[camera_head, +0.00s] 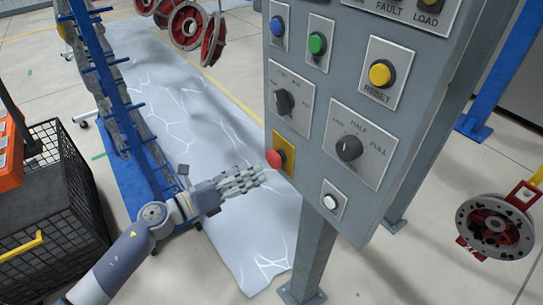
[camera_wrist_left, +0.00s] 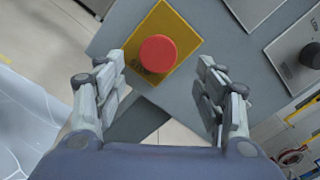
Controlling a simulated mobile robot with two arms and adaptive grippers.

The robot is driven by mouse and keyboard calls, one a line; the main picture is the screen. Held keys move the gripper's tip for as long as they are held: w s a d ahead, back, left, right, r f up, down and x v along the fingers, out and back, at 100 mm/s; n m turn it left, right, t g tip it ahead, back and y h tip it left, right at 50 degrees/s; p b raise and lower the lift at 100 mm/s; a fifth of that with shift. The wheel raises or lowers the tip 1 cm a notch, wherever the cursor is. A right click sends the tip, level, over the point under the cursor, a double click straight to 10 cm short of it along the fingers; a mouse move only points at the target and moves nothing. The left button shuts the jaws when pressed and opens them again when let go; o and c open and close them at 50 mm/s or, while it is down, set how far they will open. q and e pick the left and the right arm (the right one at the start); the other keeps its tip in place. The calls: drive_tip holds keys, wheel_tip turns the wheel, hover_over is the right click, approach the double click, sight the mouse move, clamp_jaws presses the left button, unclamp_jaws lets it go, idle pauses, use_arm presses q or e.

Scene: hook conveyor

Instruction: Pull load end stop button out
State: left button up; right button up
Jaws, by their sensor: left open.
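The red stop button (camera_head: 275,158) sits on a yellow plate (camera_head: 285,150) at the lower left of the grey control panel (camera_head: 318,90). In the left wrist view the round red button (camera_wrist_left: 158,54) shows on its yellow plate (camera_wrist_left: 178,22), ahead of and between the fingers. My left gripper (camera_head: 262,177) is just left of and slightly below the button in the head view. In the left wrist view this gripper (camera_wrist_left: 160,85) is open and empty, its fingers spread to either side. I cannot tell whether the fingertips touch the panel. My right gripper is not in view.
Above the stop button are a blue button (camera_head: 277,26), a green button (camera_head: 317,43), a yellow reset button (camera_head: 380,73) and two black knobs. A white button (camera_head: 330,202) is below right. A black crate (camera_head: 60,190) stands at left. A post (camera_head: 312,260) supports the panel.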

sight(271, 162)
use_arm(q)
drive_tip(key=p+x, duration=0.1)
drive_tip(key=x, duration=0.5)
drive_tip(key=shift+w+d, duration=0.1)
drive_tip(key=shift+w, duration=0.2)
drive_tip(key=shift+p+x, duration=0.3)
drive_tip(key=shift+x, duration=0.5)
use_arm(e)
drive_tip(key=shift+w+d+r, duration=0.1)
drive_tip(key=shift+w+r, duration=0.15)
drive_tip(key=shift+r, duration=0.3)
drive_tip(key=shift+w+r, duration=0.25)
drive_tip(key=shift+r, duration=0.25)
use_arm(q)
clamp_jaws()
drive_tip(key=shift+s+a+f, duration=0.15)
drive_tip(key=shift+s+a, duration=0.35)
drive_tip(key=shift+a, duration=0.05)
unclamp_jaws()
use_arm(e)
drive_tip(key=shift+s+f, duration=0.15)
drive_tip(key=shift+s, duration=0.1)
use_arm(q)
drive_tip(key=shift+a, duration=0.1)
